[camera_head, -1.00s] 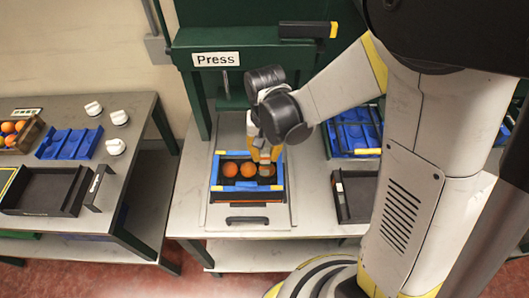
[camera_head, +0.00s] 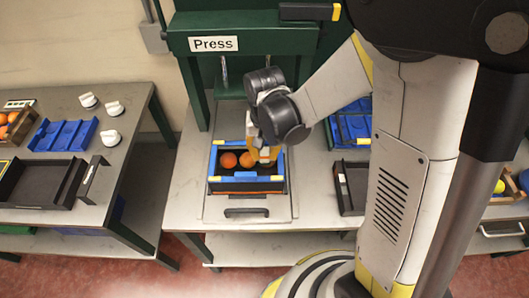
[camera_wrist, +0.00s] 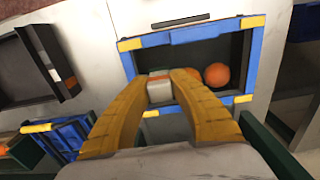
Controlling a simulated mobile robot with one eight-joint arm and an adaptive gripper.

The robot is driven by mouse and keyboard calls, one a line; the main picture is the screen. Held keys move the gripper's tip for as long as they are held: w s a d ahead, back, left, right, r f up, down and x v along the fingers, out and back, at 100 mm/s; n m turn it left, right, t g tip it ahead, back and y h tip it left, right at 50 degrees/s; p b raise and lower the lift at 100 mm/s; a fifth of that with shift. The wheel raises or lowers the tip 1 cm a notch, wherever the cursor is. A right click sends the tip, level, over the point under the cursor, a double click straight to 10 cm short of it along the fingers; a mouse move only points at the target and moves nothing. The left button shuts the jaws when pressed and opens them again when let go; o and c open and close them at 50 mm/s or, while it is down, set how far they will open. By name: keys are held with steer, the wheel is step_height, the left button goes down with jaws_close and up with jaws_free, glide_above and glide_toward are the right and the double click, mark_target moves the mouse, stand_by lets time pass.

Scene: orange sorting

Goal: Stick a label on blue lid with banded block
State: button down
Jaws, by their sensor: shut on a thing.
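My gripper (camera_wrist: 168,76) has yellow fingers, closed on the banded block (camera_wrist: 159,90), a whitish block with an orange band. In the head view my gripper (camera_head: 265,152) is over the right part of the crate under the press; there the block is hard to make out. The dark crate (camera_head: 245,187) has a blue rim with yellow corners, which also shows in the wrist view (camera_wrist: 205,32). I cannot tell whether this rim is the blue lid. Oranges (camera_head: 228,160) lie inside, one partly hidden by the gripper. No label is clearly visible.
The green press (camera_head: 213,43) stands behind the crate. A blue part (camera_head: 352,126) and a dark tray (camera_head: 353,186) are to the right. The left table holds blue parts (camera_head: 62,134), white knob-like pieces (camera_head: 111,137) and a black tray (camera_head: 40,186). A gap separates the tables.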

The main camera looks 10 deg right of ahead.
steer(key=shift+f+b, duration=0.6)
steer(key=shift+b, duration=0.15)
stand_by(1.4)
steer(key=shift+r, duration=0.15)
stand_by(0.4)
steer(key=shift+r+p, duration=2.45)
steer(key=shift+r, duration=1)
steer(key=shift+f, duration=0.1)
